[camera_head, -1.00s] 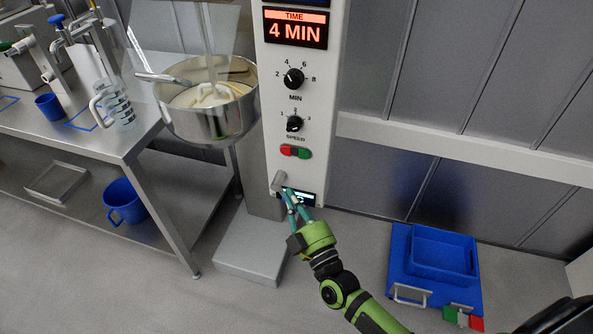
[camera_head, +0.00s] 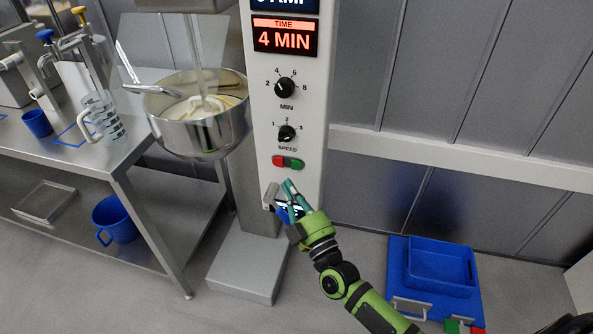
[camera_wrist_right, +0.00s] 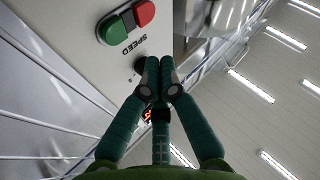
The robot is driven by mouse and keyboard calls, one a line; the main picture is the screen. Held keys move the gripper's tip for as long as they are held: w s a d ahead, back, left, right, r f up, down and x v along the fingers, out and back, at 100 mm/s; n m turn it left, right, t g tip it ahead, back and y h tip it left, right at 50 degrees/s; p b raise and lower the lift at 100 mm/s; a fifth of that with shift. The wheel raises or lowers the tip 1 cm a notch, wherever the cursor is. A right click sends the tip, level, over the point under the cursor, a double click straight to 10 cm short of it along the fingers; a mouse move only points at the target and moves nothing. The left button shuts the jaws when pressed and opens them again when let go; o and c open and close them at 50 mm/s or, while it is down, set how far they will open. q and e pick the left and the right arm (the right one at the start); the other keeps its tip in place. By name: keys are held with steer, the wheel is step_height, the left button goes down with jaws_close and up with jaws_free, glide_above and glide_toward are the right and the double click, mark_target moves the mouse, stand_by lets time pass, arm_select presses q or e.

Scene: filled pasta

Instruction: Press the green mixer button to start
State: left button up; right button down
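The green button (camera_head: 297,164) sits beside the red button (camera_head: 280,161) on the mixer's white column (camera_head: 300,120), below the speed knob (camera_head: 287,133). My right gripper (camera_head: 287,185) is a little below the green button, in front of the column. In the right wrist view its fingertips (camera_wrist_right: 160,67) are together with nothing between them. The green button (camera_wrist_right: 113,30) and red button (camera_wrist_right: 144,13) show there above and left of the tips. I see a gap between the fingertips and the green button. My left gripper is not in view.
The time display (camera_head: 285,37) reads 4 MIN. A steel mixing bowl (camera_head: 200,130) with pale contents hangs left of the column. A grey lever (camera_head: 270,195) sticks out near my right fingers. A steel table (camera_head: 100,160) stands left; a blue bin (camera_head: 440,265) is at lower right.

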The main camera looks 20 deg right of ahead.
mark_target(297, 165)
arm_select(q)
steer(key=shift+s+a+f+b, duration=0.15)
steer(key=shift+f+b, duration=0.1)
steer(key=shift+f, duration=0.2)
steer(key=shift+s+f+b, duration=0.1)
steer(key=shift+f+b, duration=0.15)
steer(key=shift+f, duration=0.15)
arm_select(e)
steer(key=shift+w+d, duration=0.55)
steer(key=shift+w, duration=0.3)
steer(key=shift+w+d, duration=0.55)
steer(key=shift+w, duration=0.25)
steer(key=shift+w, duration=0.1)
steer(key=shift+w+d, duration=0.25)
